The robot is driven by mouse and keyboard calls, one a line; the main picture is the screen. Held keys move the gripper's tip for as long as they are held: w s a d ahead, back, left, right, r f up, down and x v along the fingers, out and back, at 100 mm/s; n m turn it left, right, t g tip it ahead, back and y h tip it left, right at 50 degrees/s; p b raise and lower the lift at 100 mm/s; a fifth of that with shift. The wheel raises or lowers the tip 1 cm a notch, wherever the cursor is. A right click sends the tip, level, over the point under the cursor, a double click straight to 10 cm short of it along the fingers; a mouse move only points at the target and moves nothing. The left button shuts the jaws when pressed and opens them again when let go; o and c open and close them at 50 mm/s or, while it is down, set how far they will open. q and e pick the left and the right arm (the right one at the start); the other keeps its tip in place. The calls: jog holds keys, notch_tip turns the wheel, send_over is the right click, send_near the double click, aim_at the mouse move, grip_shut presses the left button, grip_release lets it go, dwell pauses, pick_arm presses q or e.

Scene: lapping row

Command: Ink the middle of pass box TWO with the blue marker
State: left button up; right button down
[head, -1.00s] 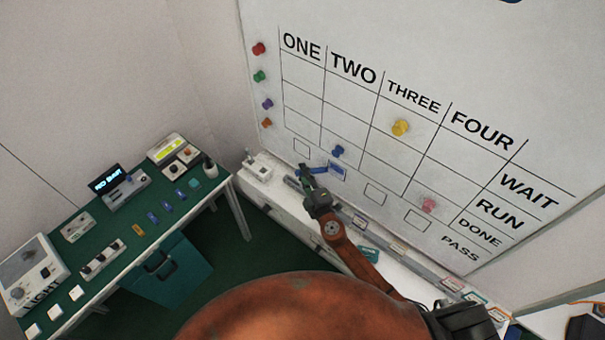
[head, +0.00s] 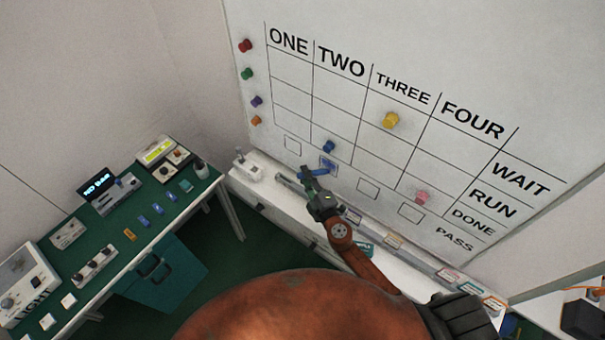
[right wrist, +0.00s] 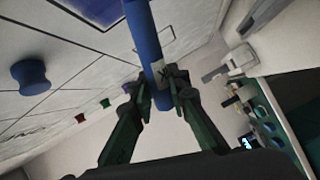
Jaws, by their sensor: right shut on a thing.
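The blue marker (head: 314,170) is held in my right gripper (head: 312,182), in front of the lower left of the whiteboard. Pass box TWO (head: 328,163) is a small outlined box below column TWO; blue shows inside it. The marker's right end is close to or over the box's lower edge; I cannot tell whether it touches the board. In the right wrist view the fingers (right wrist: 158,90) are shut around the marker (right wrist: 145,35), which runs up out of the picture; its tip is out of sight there. My left gripper is not in view.
A blue magnet (head: 328,146) sits just above box TWO. Pass boxes ONE (head: 292,145) and THREE (head: 367,189) on either side look empty. A ledge (head: 262,180) with items runs below the board. A green bench (head: 115,235) with devices stands at the left.

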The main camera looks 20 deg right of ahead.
jog(key=shift+s+d+b, duration=0.5)
jog(key=shift+s+d, duration=0.45)
jog(key=shift+s, duration=0.2)
jog(key=shift+w, duration=0.1)
jog(key=shift+w+a+r, duration=0.1)
jog(key=shift+w+a, duration=0.45)
jog(key=shift+w, duration=0.1)
jog(key=w+a, duration=0.1)
jog(key=w, duration=0.1)
jog(key=w+a, duration=0.2)
jog(key=shift+w+a, duration=0.2)
jog(key=shift+s, duration=0.1)
jog(key=s+a, duration=0.3)
jog(key=a, duration=0.1)
jog(key=shift+s+a, duration=0.3)
jog(key=shift+a, duration=0.1)
jog(key=shift+b, duration=0.3)
